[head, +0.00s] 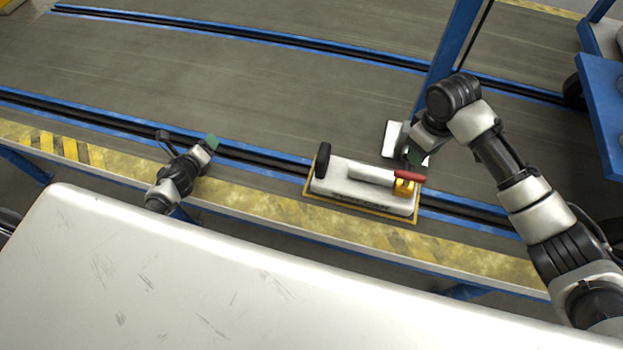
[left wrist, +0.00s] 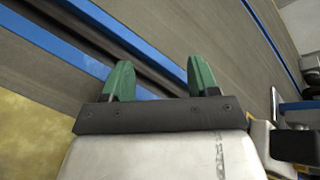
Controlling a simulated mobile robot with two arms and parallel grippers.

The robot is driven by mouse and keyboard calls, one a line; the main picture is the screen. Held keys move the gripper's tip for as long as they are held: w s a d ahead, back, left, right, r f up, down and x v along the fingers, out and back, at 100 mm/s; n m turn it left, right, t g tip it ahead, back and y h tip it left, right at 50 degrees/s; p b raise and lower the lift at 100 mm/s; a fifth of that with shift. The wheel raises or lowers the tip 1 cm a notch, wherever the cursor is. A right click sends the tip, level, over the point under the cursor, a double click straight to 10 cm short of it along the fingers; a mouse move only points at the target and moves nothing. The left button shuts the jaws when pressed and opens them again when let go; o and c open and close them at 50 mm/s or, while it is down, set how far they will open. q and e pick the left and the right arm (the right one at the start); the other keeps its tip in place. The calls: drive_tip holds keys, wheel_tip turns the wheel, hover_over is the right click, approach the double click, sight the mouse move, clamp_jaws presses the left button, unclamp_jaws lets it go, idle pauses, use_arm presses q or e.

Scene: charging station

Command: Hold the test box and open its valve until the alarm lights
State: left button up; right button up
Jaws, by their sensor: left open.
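The test box (head: 345,190) is a pale, low box lying within a yellow outline at the bench edge. It has a black upright part at its left end, a silver cylinder on top, and a valve with a red lever (head: 410,176) and brass-yellow body at its right end. My left gripper (head: 211,142), with green fingertips, is open and empty, left of the box and apart from it. Its two fingers show spread in the left wrist view (left wrist: 160,80). My right gripper (head: 414,154) is just behind the valve; its fingers are mostly hidden. No lit alarm is visible.
Blue-edged rails (head: 245,153) run along the grey surface, with a worn yellow strip (head: 255,206) in front. A blue post (head: 445,55) rises behind my right arm. A scratched white surface (head: 200,275) fills the foreground. The grey surface behind the box is largely clear.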

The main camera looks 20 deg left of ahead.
sight(322, 157)
use_arm(q)
drive_tip(key=d+m, duration=0.1)
drive_tip(key=d, duration=0.2)
drive_tip(key=d+m, duration=0.1)
drive_tip(key=d, duration=0.3)
drive_tip(key=s+d+m, duration=0.1)
drive_tip(key=d, duration=0.3)
drive_tip(key=shift+d+h, duration=0.1)
drive_tip(key=shift+h, duration=0.2)
drive_tip(key=d+m, duration=0.1)
drive_tip(key=d, duration=0.2)
drive_tip(key=s+d+r+m, duration=0.1)
drive_tip(key=d, duration=0.2)
drive_tip(key=d+r+m, duration=0.1)
drive_tip(key=d, duration=0.2)
drive_tip(key=shift+s+d+t+h, duration=0.3)
drive_tip(key=shift+s+d+h, duration=0.05)
drive_tip(key=shift+s+h, duration=0.05)
drive_tip(key=s+d+r+m, duration=0.35)
drive_tip(key=d+r, duration=0.35)
drive_tip(key=d, duration=0.6)
drive_tip(key=shift+t, duration=0.4)
drive_tip(key=x, duration=1)
drive_tip(key=shift+a+r, duration=0.1)
drive_tip(key=shift+a, duration=0.1)
